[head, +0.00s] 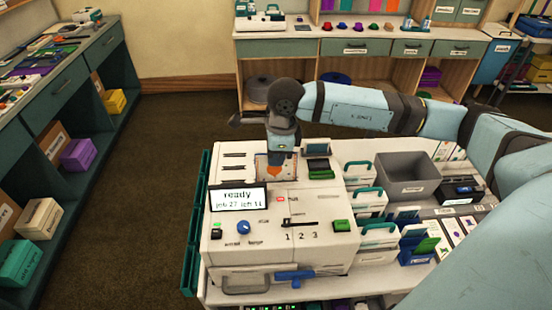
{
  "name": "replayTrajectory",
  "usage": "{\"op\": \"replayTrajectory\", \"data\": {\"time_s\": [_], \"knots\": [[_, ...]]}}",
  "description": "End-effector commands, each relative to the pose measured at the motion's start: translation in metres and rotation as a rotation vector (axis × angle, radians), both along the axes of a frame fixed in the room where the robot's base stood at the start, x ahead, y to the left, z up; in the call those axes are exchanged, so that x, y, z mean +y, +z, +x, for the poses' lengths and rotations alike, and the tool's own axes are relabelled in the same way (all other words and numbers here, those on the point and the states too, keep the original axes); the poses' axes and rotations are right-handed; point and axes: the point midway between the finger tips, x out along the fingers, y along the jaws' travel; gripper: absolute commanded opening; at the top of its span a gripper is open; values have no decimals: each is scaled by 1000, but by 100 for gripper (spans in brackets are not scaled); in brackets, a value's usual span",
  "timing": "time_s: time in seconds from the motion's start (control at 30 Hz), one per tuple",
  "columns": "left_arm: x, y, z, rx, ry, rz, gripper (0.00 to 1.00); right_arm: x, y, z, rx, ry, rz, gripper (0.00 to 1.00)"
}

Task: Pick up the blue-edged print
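A small pale print (262,169) with an orange shape on it lies at the top of the white machine on the table, behind its display. Its edges are too small to make out their colour clearly. My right gripper (276,176) comes in from the right and points down over the print, hiding part of it. The fingertips are too small and dark to show whether they are open or touching the print. My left gripper is out of view.
The white machine has a display (238,198) reading "ready", a blue knob (243,227) and a green button (342,225). A grey bin (405,190) and several teal-handled boxes stand to the right. Counters line the left and back; the brown floor is clear.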

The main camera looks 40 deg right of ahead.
Motion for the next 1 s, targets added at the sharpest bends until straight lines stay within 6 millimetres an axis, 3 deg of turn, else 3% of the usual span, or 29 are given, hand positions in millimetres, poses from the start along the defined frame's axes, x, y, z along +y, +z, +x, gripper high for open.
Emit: {"op": "replayTrajectory", "data": {"time_s": [0.27,0.7,1.0], "knots": [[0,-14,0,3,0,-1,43,0,54,1,-8,1,1,0],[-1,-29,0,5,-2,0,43,0,157,1,-6,1,1,0],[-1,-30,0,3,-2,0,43,0,189,0,-2,0,0,0]]}}
